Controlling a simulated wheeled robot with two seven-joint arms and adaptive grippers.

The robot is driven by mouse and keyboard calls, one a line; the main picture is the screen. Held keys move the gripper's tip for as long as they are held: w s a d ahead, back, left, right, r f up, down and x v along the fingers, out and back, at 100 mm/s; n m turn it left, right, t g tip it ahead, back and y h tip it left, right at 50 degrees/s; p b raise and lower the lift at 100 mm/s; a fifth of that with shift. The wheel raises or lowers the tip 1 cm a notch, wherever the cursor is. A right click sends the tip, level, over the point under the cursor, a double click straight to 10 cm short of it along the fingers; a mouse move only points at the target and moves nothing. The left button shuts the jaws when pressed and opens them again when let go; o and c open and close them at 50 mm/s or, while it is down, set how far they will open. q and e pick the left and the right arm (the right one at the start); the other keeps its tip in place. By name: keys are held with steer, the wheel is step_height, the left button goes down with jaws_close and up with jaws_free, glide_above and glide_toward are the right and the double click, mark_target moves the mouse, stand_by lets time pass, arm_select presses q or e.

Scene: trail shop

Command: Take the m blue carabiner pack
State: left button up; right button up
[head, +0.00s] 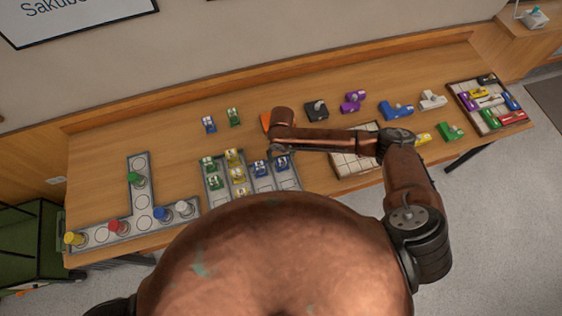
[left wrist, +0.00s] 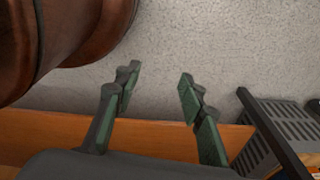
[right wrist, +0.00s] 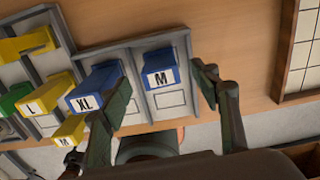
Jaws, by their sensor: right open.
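The blue carabiner pack marked M (right wrist: 161,79) sits in the end column of the grey tray (right wrist: 138,52). In the right wrist view it lies between the spread fingers of my right gripper (right wrist: 163,84), which is open and empty. In the head view the M pack (head: 282,164) is just below that gripper (head: 274,152). A blue XL pack (right wrist: 95,86) is in the neighbouring column, close to the left finger. My left gripper (left wrist: 158,92) is open and empty above the floor, away from the packs.
Yellow L (right wrist: 48,93) and yellow M (right wrist: 70,132) packs stand left of the blue ones. A tiled tray (head: 350,162) is to the right, and a peg board (head: 145,204) is at the left.

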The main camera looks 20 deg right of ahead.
mark_target(282, 160)
steer(key=shift+s+f, duration=0.35)
step_height(282, 160, down, 5)
steer(key=shift+w+r+p, duration=0.1)
steer(key=shift+r+p, duration=0.1)
steer(key=shift+p, duration=0.35)
steer(key=shift+s+f, duration=0.2)
steer(key=shift+f, duration=0.05)
steer(key=shift+w, duration=0.1)
steer(key=shift+c, duration=0.3)
steer(key=c, duration=0.9)
arm_select(q)
steer(key=shift+s+r, duration=0.3)
steer(key=shift+s, duration=0.4)
steer(key=shift+s+r, duration=0.25)
steer(key=shift+s, duration=0.4)
arm_select(e)
steer(key=c, duration=0.4)
